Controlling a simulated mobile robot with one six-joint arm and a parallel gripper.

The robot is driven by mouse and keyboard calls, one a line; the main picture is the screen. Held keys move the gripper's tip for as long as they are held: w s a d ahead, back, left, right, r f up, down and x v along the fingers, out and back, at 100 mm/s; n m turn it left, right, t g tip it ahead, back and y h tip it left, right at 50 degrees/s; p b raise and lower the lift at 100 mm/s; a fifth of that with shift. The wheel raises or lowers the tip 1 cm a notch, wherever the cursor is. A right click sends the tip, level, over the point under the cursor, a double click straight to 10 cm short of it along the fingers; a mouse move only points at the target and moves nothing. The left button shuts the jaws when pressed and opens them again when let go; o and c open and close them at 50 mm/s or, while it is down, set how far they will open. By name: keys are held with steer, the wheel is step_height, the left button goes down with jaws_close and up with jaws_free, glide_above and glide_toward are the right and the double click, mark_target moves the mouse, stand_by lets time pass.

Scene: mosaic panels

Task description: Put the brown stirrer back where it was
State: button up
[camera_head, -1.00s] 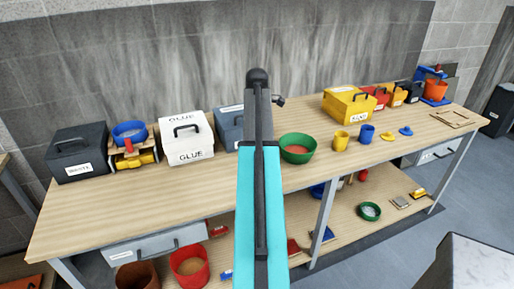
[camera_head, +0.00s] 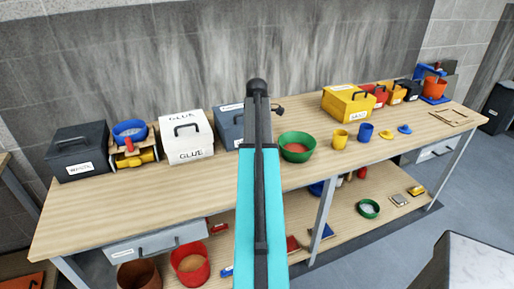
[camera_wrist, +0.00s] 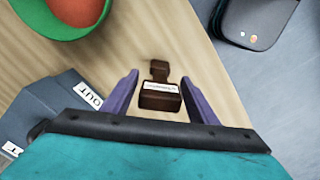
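In the wrist view, a brown piece (camera_wrist: 159,97) with a narrow neck and a pale label shows between the two fingers. It looks like the brown stirrer, but the label is too small to read. My gripper (camera_wrist: 160,77) is open, with its purple fingers on either side of the piece and a gap showing at each side. I cannot tell whether the piece rests on the wooden tabletop or how far above it the fingers are. In the head view my arm hides the gripper and the piece.
A green bowl with red contents (camera_head: 297,146) and a grey box (camera_head: 229,127) flank my arm on the bench (camera_head: 205,188). The box, labelled "OUT", also shows in the wrist view (camera_wrist: 52,105). A white GLUE box (camera_head: 186,137) stands left, a yellow box (camera_head: 348,105) right.

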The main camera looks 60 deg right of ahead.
steer(key=shift+r, duration=0.15)
steer(key=shift+r+b, duration=1.4)
steer(key=shift+r, duration=4.65)
